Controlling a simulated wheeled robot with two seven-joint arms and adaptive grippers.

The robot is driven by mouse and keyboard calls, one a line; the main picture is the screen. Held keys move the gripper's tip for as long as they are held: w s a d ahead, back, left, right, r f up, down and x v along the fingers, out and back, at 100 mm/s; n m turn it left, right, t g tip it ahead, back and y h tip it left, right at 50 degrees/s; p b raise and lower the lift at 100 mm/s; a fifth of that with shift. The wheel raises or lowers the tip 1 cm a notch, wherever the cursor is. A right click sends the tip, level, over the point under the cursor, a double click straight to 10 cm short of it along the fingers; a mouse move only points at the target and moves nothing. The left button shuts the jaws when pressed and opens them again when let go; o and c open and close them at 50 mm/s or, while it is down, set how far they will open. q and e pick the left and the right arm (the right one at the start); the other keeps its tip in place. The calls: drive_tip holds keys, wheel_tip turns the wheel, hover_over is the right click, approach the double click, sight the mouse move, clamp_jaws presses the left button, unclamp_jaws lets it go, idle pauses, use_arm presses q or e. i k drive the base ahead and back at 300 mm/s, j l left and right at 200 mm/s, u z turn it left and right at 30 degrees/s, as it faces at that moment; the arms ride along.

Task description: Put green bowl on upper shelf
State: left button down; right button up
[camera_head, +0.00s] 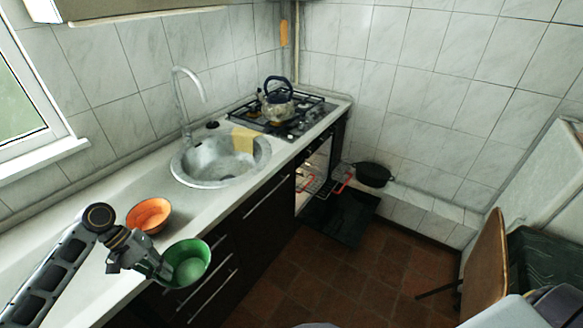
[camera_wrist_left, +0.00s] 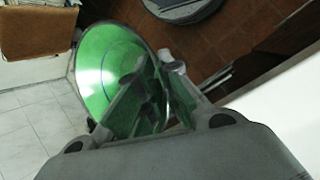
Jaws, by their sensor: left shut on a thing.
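The green bowl (camera_head: 188,262) is held by my left gripper (camera_head: 163,271) at its left rim, by the front edge of the counter in the head view. In the left wrist view the green bowl (camera_wrist_left: 108,65) shows its round open side, with the fingers of my left gripper (camera_wrist_left: 155,100) closed on its rim. An orange bowl (camera_head: 148,215) stands on the counter just behind the gripper. An upper cabinet or shelf edge (camera_head: 150,5) shows at the top of the head view, mostly cut off. My right gripper is not in view.
The counter (camera_head: 100,215) holds a round sink (camera_head: 220,160) with a tall faucet (camera_head: 188,90), a yellow cloth (camera_head: 243,140) and a stove with a kettle (camera_head: 278,100). A black pan (camera_head: 372,174) sits on a low ledge. A wooden chair (camera_head: 487,265) stands at the right.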

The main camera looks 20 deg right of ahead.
sight(323, 174)
drive_tip(key=i+l+z, duration=0.85)
drive_tip(key=i+z, duration=0.2)
